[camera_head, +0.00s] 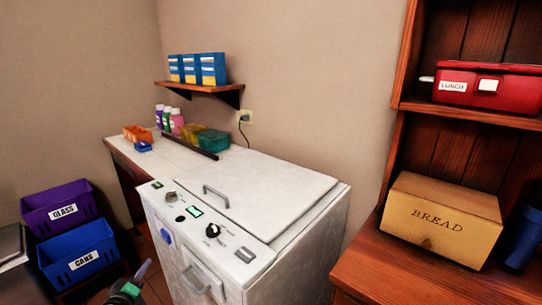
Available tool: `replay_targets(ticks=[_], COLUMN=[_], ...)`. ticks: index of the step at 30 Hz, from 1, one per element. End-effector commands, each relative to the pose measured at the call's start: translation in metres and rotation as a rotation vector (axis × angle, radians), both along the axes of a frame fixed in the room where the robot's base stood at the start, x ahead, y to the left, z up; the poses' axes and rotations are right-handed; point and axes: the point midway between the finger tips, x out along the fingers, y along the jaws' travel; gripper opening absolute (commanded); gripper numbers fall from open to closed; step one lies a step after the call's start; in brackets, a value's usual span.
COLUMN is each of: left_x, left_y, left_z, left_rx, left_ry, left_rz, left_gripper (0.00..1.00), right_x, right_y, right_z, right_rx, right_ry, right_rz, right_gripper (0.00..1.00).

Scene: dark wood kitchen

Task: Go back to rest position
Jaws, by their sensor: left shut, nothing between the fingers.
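My left gripper (143,269) shows at the bottom edge of the head view, left of centre. Its fingers are together with nothing between them, and they point up toward the front of the white washing machine (275,190). It is apart from the blue bin beside it as far as I can see. Most of my left arm is cut off by the frame's lower edge. My right gripper is not in view.
A purple GLASS bin (85,197) and a blue CANS bin (58,268) stand at the left. The machine's lid is closed. A wooden counter (385,268) at the right holds a BREAD box (455,195). A red LUNCH box (510,92) sits above it.

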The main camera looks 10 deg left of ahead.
Motion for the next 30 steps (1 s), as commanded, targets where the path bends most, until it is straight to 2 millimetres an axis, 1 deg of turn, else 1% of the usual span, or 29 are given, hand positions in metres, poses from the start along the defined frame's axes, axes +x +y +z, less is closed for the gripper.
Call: replay_targets(ticks=[1, 2, 3, 4, 5, 6, 8, 9, 11, 12, 14, 15, 17, 18, 21, 22, 24, 30], left_x=[-0.005, -0.011, -0.021, -0.031, -0.043, -0.061, -0.094, -0.119, -0.162, -0.192, -0.242, -0.276, -0.326, -0.355, -0.409, -0.419, -0.432, -0.434], left_y=[-0.013, -0.022, -0.036, -0.047, -0.058, -0.072, -0.092, -0.105, -0.122, -0.132, -0.146, -0.153, -0.162, -0.166, -0.171, -0.172, -0.173, -0.173], left_z=[-0.031, -0.055, -0.087, -0.113, -0.137, -0.168, -0.211, -0.237, -0.272, -0.293, -0.319, -0.334, -0.350, -0.357, -0.367, -0.368, -0.370, -0.371], left_rx=[0.013, 0.027, 0.053, 0.074, 0.099, 0.133, 0.191, 0.230, 0.293, 0.337, 0.405, 0.448, 0.513, 0.551, 0.619, 0.632, 0.649, 0.651], left_ry=[0.084, 0.144, 0.231, 0.298, 0.364, 0.449, 0.574, 0.653, 0.770, 0.843, 0.950, 1.016, 1.102, 1.149, 1.225, 1.239, 1.254, 1.257], left_rz=[-0.024, -0.043, -0.073, -0.099, -0.128, -0.168, -0.236, -0.286, -0.369, -0.429, -0.528, -0.597, -0.702, -0.768, -0.893, -0.918, -0.950, -0.954], left_gripper=[0.00, 0.00, 0.00, 0.00, 0.00, 0.00, 0.00, 0.00, 0.00, 0.00, 0.00, 0.00, 0.00, 0.00, 0.00, 0.00, 0.00, 0.00], right_x=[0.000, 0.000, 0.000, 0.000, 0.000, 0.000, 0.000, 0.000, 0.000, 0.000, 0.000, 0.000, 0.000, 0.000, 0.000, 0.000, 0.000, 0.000], right_y=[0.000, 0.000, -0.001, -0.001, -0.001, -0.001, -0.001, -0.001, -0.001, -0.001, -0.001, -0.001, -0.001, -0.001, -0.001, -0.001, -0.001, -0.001], right_z=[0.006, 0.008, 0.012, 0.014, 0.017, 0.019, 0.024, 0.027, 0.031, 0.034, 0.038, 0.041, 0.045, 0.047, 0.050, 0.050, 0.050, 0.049], right_rx=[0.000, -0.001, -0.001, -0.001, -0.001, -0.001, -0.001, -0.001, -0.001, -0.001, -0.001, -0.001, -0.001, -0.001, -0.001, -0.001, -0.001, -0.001], right_ry=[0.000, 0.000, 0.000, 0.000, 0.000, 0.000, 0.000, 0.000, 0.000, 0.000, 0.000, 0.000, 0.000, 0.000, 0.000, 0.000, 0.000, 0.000], right_rz=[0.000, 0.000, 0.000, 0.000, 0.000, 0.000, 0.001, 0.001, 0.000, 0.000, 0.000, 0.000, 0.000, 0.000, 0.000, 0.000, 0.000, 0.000], right_gripper=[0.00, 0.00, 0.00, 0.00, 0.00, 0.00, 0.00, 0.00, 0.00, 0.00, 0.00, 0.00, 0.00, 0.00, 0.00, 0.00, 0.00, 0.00])
